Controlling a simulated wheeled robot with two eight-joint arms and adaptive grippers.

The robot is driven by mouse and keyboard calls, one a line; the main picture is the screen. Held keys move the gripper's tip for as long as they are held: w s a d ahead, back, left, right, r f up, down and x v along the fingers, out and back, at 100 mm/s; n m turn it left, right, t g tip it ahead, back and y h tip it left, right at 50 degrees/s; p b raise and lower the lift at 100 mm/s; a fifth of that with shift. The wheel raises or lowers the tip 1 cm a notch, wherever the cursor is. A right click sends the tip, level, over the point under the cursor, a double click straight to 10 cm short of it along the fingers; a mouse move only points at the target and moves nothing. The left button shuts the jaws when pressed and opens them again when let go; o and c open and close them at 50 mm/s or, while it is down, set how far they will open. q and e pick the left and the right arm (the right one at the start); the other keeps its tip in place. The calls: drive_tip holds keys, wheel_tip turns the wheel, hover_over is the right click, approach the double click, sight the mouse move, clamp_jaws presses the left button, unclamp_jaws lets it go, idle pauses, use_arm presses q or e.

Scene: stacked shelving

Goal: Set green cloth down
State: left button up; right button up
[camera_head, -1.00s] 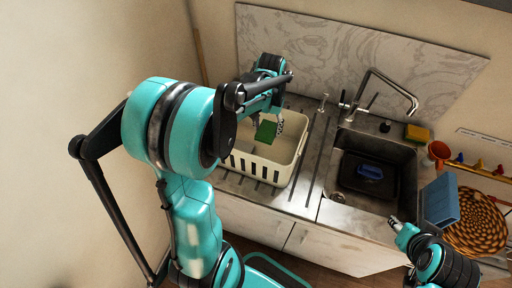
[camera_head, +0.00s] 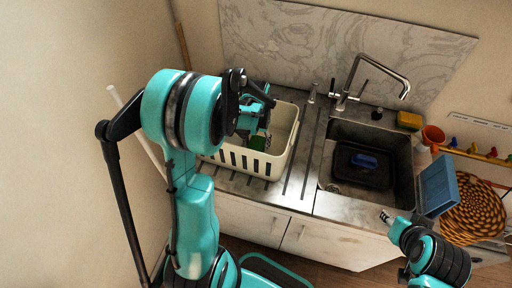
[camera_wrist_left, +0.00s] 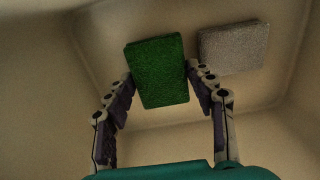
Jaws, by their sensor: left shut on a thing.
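The green cloth (camera_wrist_left: 158,72), a flat green block-like piece, is between the two fingers of my left gripper (camera_wrist_left: 161,78) in the left wrist view. The gripper is shut on it. In the head view the cloth (camera_head: 258,142) shows only in part, behind my left gripper (camera_head: 262,132), inside the cream basket (camera_head: 238,157). I cannot tell whether the cloth touches the basket floor. A grey block (camera_wrist_left: 233,47) lies in the basket beside the cloth. My right gripper (camera_head: 386,216) is in front of the sink edge; its jaws are too small to read.
The basket stands on the counter left of the sink (camera_head: 340,187). The sink holds a dark tray (camera_head: 362,177) with a blue item (camera_head: 364,160). A tap (camera_head: 352,75), yellow sponge (camera_head: 409,120), orange cup (camera_head: 433,134), blue box (camera_head: 438,186) and woven round (camera_head: 470,212) are around it.

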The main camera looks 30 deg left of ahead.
sight(257, 144)
use_arm(q)
wheel_tip(257, 144, down, 3)
drive_tip(key=shift+r+b, duration=0.15)
drive_tip(key=shift+b, duration=0.2)
drive_tip(key=shift+w, duration=0.1)
drive_tip(key=o, duration=0.9)
drive_tip(key=shift+f, duration=0.2)
